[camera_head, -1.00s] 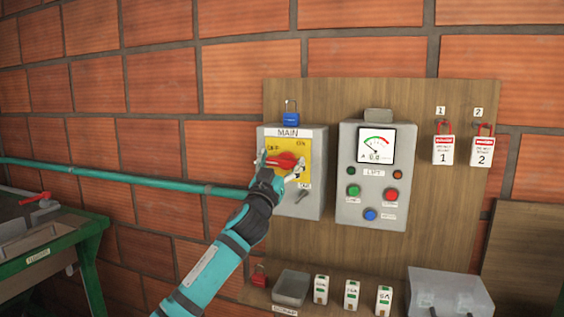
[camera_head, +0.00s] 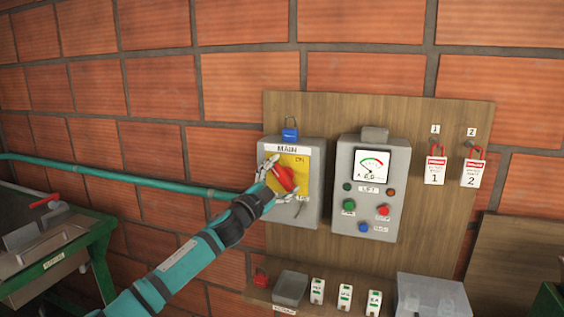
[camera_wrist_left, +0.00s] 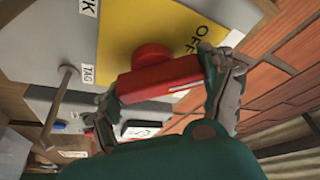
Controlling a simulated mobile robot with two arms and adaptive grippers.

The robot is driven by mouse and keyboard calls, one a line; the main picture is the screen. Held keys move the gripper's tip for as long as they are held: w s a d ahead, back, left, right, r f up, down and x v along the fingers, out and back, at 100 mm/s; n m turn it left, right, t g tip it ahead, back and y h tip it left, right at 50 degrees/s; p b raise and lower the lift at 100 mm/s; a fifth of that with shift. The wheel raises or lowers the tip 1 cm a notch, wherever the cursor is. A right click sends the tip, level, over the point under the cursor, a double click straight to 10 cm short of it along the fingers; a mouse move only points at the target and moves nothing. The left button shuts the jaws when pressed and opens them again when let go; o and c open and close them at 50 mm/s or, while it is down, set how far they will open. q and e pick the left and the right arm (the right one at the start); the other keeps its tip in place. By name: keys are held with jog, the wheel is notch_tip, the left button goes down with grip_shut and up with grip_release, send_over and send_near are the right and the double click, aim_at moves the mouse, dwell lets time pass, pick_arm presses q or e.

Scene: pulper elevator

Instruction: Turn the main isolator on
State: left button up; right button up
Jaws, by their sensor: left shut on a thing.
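The main isolator is a grey box (camera_head: 305,214) labelled MAIN with a yellow plate (camera_head: 300,163) and a red rotary handle (camera_head: 284,179). The handle now sits tilted, running from upper left to lower right in the head view. My left gripper (camera_head: 278,178) is shut on the red handle. In the left wrist view, the fingers (camera_wrist_left: 165,90) sit on either side of the red handle (camera_wrist_left: 160,80), with the OFF marking beside it on the yellow plate. My right gripper does not show.
Tagged red padlocks (camera_head: 436,170) hang further right. A green bench (camera_head: 95,245) stands left.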

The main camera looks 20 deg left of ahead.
pick_arm(q)
jog(key=m+p, duration=0.2)
jog(key=m+g+p, duration=0.1)
jog(key=m+p, duration=0.1)
jog(key=shift+r+g, duration=0.3)
jog(key=shift+r, duration=0.05)
jog(key=shift+f+m+g+h+p, duration=0.25)
jog(key=shift+m+p, duration=0.3)
jog(key=shift+m, duration=0.45)
jog(key=shift+d+f+m+g, duration=0.15)
jog(key=shift+m+g, duration=0.4)
jog(key=shift+m, duration=0.85)
jog(key=o, duration=1.1)
jog(key=shift+c, duration=0.2)
jog(key=shift+s, duration=0.1)
jog(key=v, duration=1.1)
jog(key=shift+s, duration=0.4)
